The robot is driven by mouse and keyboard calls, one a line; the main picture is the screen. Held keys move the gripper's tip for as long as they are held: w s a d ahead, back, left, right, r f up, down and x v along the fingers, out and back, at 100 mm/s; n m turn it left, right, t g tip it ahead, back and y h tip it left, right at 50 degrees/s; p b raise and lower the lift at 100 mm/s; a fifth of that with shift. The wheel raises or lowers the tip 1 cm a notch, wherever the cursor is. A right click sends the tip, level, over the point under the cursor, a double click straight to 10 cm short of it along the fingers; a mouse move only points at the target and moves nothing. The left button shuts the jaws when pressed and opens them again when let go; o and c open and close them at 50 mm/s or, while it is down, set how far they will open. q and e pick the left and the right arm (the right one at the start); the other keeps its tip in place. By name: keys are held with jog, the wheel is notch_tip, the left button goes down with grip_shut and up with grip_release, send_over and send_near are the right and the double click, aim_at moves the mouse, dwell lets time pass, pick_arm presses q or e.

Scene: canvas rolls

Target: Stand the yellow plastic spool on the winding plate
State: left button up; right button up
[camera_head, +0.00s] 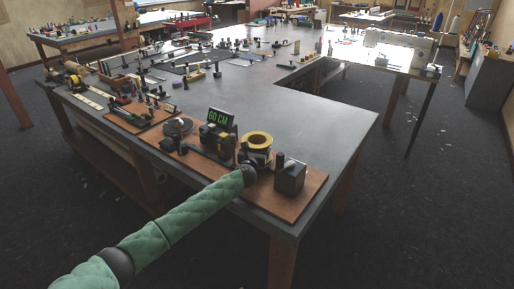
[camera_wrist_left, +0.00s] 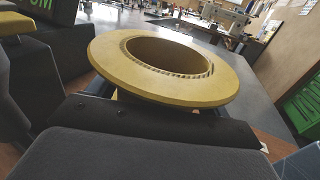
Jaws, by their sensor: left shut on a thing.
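The yellow plastic spool (camera_head: 258,140) is near the front corner of the table, its ring-shaped top flange facing up. My left gripper (camera_head: 254,156) is shut on the spool from the near side. In the left wrist view the spool's yellow flange (camera_wrist_left: 118,72) and open centre fill the middle, just beyond dark gripper parts. The flange hides the lower spool, and I cannot tell whether its base touches anything. A dark round disc (camera_head: 177,126) lies on the brown board to the left; I cannot tell whether it is the winding plate. My right gripper is not in view.
The brown board (camera_head: 300,196) also holds a display (camera_head: 220,118) reading 60 CM, left of the spool, and a dark grey block (camera_head: 290,178) close on its right. Bare grey tabletop (camera_head: 310,115) lies behind. Several small tools crowd the far left.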

pick_arm(q)
jog(key=o, duration=1)
jog(key=shift+s+a+f, duration=0.1)
jog(key=shift+s+a, duration=0.1)
jog(key=shift+s, duration=0.4)
jog(key=b+v, duration=0.1)
jog(key=v, duration=0.4)
jog(key=shift+b, duration=0.4)
jog(key=shift+v, duration=0.85)
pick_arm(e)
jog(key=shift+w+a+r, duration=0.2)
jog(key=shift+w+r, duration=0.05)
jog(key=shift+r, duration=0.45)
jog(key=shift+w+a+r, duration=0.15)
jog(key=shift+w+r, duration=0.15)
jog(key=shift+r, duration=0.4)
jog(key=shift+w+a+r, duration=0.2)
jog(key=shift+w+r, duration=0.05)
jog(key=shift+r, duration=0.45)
